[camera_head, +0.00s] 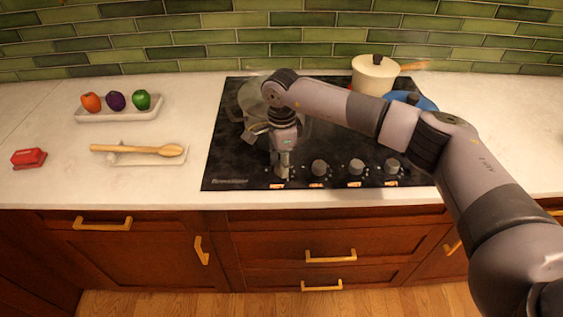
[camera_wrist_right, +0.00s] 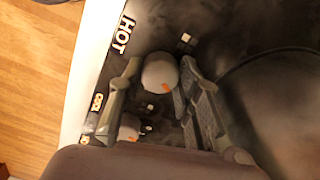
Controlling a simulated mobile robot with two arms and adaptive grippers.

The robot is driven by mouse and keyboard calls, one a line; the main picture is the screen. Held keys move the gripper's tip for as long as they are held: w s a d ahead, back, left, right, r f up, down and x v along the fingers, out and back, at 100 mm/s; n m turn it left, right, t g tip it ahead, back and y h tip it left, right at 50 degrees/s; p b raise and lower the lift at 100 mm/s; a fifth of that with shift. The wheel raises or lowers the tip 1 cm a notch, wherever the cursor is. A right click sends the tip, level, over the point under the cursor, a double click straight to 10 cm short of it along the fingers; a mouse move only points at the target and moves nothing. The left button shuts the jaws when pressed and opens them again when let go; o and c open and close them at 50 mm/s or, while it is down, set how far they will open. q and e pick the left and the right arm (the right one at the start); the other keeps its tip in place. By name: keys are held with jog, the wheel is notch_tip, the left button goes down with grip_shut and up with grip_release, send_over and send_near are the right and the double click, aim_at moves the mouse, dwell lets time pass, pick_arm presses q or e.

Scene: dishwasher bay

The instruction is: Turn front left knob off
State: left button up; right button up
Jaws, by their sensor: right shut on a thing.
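The cooktop (camera_head: 225,160) is black, with a row of grey knobs along its front edge. My right gripper (camera_head: 282,170) reaches down over the leftmost knob and mostly hides it in the head view. In the right wrist view, the round grey front left knob (camera_wrist_right: 160,72) with an orange mark sits between the two fingers of the right gripper (camera_wrist_right: 159,82), which is shut on it. A lit label reading HOT (camera_wrist_right: 122,34) shows beside this knob. My left gripper is not in view.
Other knobs (camera_head: 319,168) stand to the right, one close to a finger. A cream pot (camera_head: 374,75) and a blue pan (camera_head: 418,101) are at the back right. A glass-like pot (camera_head: 252,97) is behind the gripper. A wooden spoon (camera_head: 140,150) lies left on the counter.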

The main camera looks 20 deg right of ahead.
jog(key=shift+f+n+b, duration=0.15)
jog(key=shift+n+b, duration=1.15)
jog(key=shift+b, duration=0.3)
jog(key=shift+n+b, duration=0.85)
jog(key=shift+n, duration=0.05)
jog(key=shift+n+b, duration=0.45)
jog(key=shift+n, duration=0.35)
jog(key=shift+r, duration=0.2)
jog(key=o, duration=1.2)
jog(key=shift+c, duration=0.2)
